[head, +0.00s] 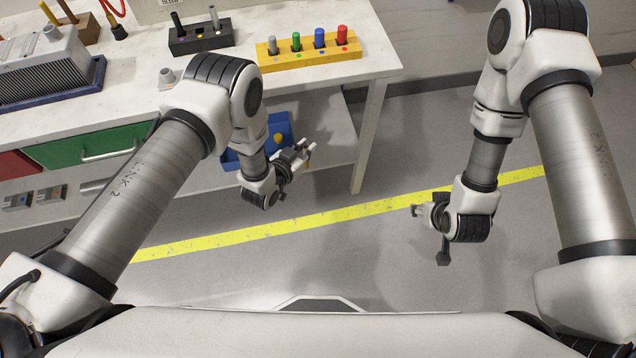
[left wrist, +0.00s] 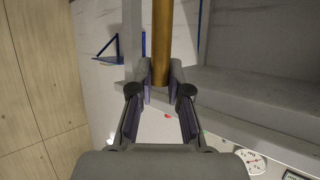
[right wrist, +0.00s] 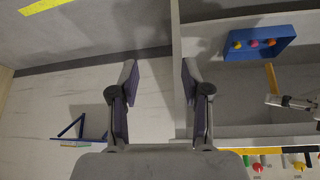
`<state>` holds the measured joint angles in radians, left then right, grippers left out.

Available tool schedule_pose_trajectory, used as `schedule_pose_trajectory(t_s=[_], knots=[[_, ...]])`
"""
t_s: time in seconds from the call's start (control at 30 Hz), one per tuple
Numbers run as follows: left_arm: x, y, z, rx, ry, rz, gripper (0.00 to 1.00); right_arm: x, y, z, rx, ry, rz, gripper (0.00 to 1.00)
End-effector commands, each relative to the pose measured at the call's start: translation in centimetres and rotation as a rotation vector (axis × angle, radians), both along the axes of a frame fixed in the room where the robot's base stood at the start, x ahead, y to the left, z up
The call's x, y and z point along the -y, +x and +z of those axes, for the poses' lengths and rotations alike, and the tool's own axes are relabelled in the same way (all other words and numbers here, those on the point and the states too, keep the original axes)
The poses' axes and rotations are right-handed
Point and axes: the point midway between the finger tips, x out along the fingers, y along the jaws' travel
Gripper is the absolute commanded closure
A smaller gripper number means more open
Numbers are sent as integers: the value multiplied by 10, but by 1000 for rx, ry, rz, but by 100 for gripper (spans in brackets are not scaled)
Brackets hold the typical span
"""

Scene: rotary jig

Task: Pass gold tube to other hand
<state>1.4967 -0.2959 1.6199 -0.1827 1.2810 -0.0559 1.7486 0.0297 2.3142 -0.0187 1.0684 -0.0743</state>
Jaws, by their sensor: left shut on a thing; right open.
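The gold tube (left wrist: 162,40) is gripped near one end by my left gripper (left wrist: 161,78) and extends away from the fingers in the left wrist view. The tube also shows in the right wrist view (right wrist: 271,78), at the right, by the left gripper's fingers (right wrist: 272,100). In the head view my left gripper (head: 301,154) is in front of the bench; the tube is hard to make out there. My right gripper (right wrist: 158,78) is open and empty, its fingers wide apart. In the head view it (head: 418,210) is to the right of and apart from the left gripper.
A blue bin (head: 285,127) with coloured balls sits on the bench's lower shelf behind my left gripper. The white bench top (head: 230,78) holds a yellow rack (head: 350,53) with coloured pegs and a black rack (head: 190,46). The floor between the grippers is clear.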

Motion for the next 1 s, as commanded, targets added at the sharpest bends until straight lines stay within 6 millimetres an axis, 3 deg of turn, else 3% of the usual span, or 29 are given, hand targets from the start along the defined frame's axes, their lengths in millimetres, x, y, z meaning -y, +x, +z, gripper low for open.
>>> schedule_pose_trajectory(t_s=[0.03,0.1,0.17,0.23,0.3,0.4,0.53,0.63,0.77,0.87,1.0], knots=[[0,0,0,0,0,0,100,-4,34,3,118,-7,27,52],[0,0,0,0,0,0,100,-15,82,10,309,-16,77,52],[0,0,0,0,0,1,100,-32,120,16,486,-19,125,52],[0,0,0,0,0,1,100,-64,157,24,714,-6,195,52],[0,0,0,0,0,1,100,-110,173,26,936,39,262,52],[0,0,0,0,0,1,100,-178,157,13,1142,145,313,52],[0,0,1,0,0,1,100,-229,113,-25,1135,241,332,52],[0,0,1,0,0,1,100,-245,82,-47,1080,272,337,52],[0,0,1,0,0,1,100,-249,64,-61,1043,283,336,52],[0,0,1,1,-1,1,100,-251,68,-63,1039,283,335,52],[0,0,1,1,-1,1,100,-260,90,-62,1042,282,335,52]])
